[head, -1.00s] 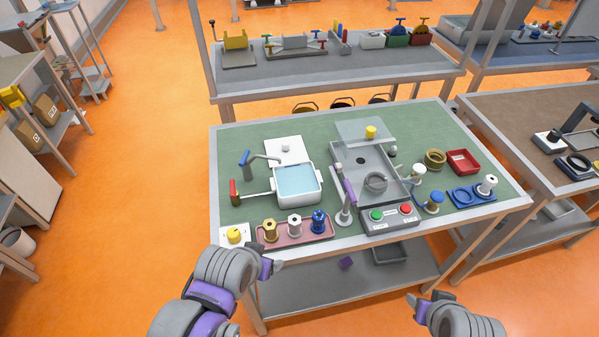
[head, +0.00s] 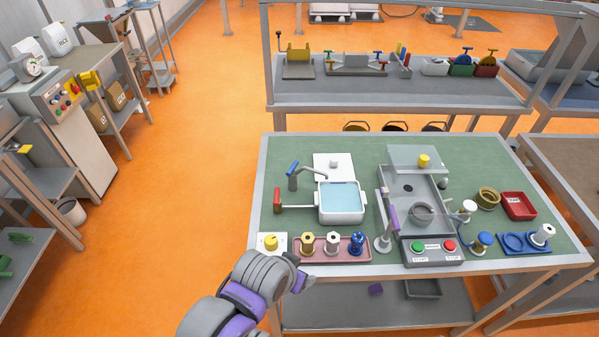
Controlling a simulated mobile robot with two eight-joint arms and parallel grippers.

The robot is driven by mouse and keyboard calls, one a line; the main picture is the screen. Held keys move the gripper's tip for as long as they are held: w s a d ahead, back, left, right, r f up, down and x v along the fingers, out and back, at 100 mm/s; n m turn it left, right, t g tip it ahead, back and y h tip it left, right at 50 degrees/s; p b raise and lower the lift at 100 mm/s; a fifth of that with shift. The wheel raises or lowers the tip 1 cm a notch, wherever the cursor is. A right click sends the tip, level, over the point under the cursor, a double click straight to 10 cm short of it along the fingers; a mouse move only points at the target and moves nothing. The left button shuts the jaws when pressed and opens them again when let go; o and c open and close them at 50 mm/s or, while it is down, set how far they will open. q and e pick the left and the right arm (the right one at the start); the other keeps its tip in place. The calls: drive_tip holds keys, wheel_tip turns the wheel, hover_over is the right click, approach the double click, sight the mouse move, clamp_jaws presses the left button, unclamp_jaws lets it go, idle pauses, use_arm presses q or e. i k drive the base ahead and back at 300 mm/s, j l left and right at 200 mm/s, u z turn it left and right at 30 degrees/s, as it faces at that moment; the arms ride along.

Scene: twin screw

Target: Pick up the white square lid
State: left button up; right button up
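The white square lid (head: 322,172) lies flat on the green table top (head: 285,155), with a small knob at its middle. It is just behind the white square basin (head: 341,219), which holds light blue water; the basin's rear edge meets or slightly overlaps the lid in the picture. A blue-handled tap (head: 293,180) stands at the lid's left. My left gripper (head: 301,276) is at the table's front edge, well apart from the lid, with nothing seen in it; its fingers are too small and turned to tell open from shut.
A pink tray (head: 345,249) with several spools stands in front of the basin, beside a yellow knob (head: 271,242). A grey sink unit (head: 413,180) and purple-handled lever (head: 394,216) stand right of it. A glass plate (head: 405,156) lies behind. The table's back left is clear.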

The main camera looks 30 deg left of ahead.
sight(338, 166)
drive_tip(key=i+l, duration=0.25)
drive_tip(key=i, duration=0.15)
drive_tip(key=i+l, duration=0.25)
drive_tip(key=i, duration=0.2)
